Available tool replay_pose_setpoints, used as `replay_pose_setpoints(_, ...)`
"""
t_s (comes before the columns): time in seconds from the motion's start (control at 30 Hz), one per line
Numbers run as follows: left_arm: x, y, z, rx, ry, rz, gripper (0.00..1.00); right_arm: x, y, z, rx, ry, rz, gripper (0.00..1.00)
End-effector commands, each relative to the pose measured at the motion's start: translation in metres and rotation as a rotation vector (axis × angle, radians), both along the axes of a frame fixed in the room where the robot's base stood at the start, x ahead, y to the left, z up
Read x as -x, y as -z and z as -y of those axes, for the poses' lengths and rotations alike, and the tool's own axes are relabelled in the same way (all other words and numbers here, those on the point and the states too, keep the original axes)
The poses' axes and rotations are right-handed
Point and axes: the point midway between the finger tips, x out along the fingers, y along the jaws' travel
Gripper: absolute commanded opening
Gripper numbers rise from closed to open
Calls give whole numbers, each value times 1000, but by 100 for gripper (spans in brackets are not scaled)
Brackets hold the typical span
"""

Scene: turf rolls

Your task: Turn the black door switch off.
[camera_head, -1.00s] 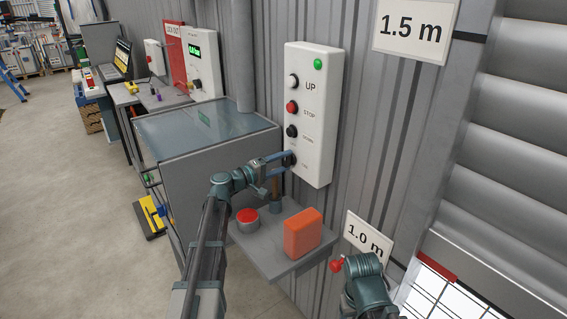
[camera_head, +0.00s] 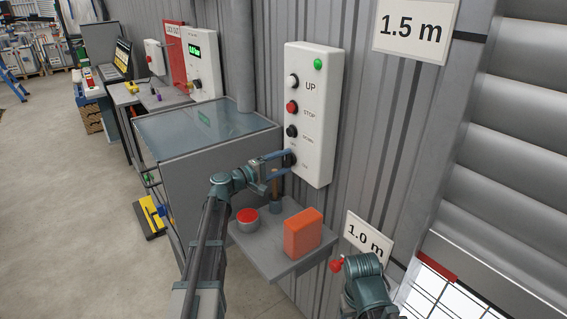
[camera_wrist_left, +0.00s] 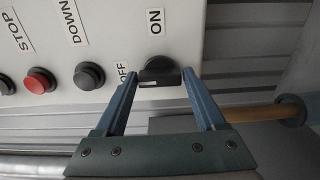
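The black door switch (camera_head: 290,158) is a round knob with a raised bar at the bottom of the white control panel (camera_head: 318,130). In the left wrist view the switch (camera_wrist_left: 160,71) has the label OFF on its left and the label ON above it. A pale mark shows on its near edge. My left gripper (camera_head: 286,162) is open at the switch. In the left wrist view its two fingertips (camera_wrist_left: 160,75) stand on either side of the knob, with small gaps visible; contact is not clear. My right arm shows at the bottom right, but its gripper is not seen.
The panel also has white UP, red STOP and black DOWN buttons and a green lamp (camera_head: 318,64). Below is a grey shelf (camera_head: 262,252) with a red button (camera_head: 247,216), an orange block (camera_head: 303,233) and a wooden-handled tool (camera_head: 275,187). A grey cabinet (camera_head: 215,185) stands left.

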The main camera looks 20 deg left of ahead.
Motion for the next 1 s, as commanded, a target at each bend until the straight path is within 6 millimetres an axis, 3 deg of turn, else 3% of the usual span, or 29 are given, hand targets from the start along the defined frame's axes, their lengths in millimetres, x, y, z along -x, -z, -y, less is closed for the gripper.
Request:
replay_pose_setpoints(0.03,0,0,0,0,0,0,83,0,0,0,0,0,0,70)
replay_pose_setpoints(0.1,0,0,0,-1,0,1,95,0,0,0,0,0,0,70)
replay_pose_setpoints(0.47,4,0,-3,-1,0,2,95,0,0,0,0,0,0,70)
replay_pose_setpoints(1.0,86,0,-66,0,-3,1,95,0,0,0,0,0,0,70)
